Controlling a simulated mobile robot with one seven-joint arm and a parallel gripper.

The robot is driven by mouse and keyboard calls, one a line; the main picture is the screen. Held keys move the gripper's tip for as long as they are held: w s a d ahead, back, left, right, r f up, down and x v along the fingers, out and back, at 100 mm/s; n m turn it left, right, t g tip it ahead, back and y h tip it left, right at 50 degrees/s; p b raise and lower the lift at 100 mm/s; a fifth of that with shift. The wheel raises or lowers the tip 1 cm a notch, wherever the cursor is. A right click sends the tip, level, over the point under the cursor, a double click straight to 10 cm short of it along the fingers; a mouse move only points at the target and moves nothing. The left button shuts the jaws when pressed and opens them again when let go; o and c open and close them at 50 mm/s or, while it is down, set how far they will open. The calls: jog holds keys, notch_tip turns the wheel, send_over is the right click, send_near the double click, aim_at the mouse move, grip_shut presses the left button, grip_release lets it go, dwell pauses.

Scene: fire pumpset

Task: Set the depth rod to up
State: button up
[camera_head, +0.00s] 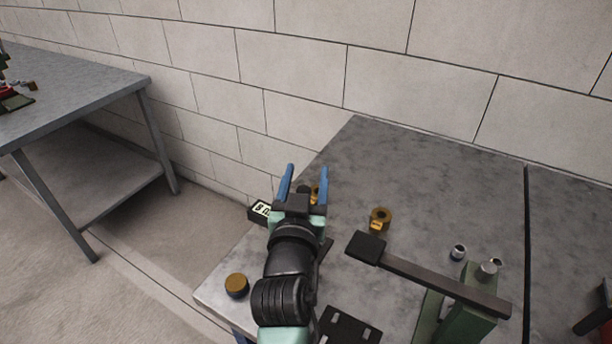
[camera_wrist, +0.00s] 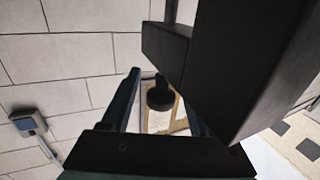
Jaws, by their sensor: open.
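My gripper (camera_head: 307,172) is open, its two blue fingers apart above the left part of the grey bench. A small dark knob (camera_head: 304,188) shows between the fingers in the head view. In the wrist view a dark stepped knob (camera_wrist: 160,96) stands between the fingers (camera_wrist: 160,85), with no clear contact. It may be the depth rod, but I cannot tell for sure. A large black block (camera_wrist: 250,65) hides much of the right finger in the wrist view. What carries the knob is mostly hidden by my gripper.
A dark lever (camera_head: 430,277) with a square end lies right of my arm, over a green stand (camera_head: 465,318). A brass ring (camera_head: 381,218), a brass cap (camera_head: 236,285) and a labelled box (camera_head: 262,209) are nearby. Another table (camera_head: 75,90) stands left. The rear bench is clear.

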grip_shut()
dwell(1.3)
